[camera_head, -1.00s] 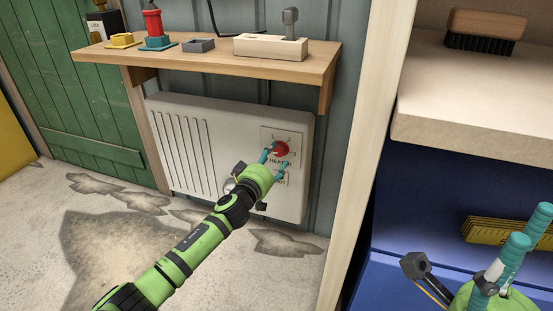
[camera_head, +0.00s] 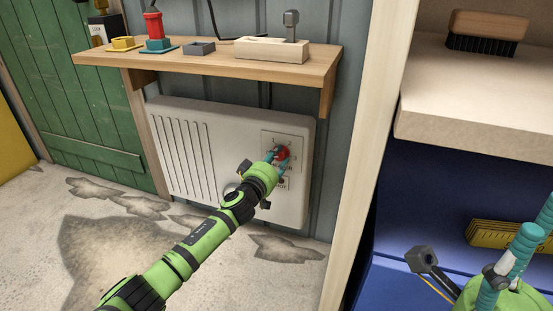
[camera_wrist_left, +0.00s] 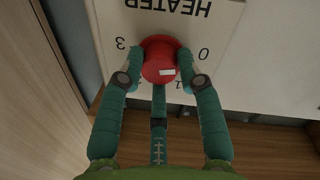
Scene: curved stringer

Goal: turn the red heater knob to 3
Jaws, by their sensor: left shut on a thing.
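The red heater knob (camera_head: 283,152) sits on the white plate (camera_head: 297,141) at the right of the heater's front. My left gripper (camera_head: 277,157) reaches it from the lower left and partly covers it. In the left wrist view, the teal fingers are shut on the red knob (camera_wrist_left: 158,50), one on each side. That view is upside down: "3" is left of the knob, "0" right and "1" lower right; "2" is not readable. The knob's white mark is at its lower edge, slightly right of centre. My right gripper (camera_head: 531,238) appears open and empty at the lower right.
A post and a shelving unit with a brush (camera_head: 487,30) stand to the right. A yellow ruler (camera_head: 500,234) lies near my right gripper.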

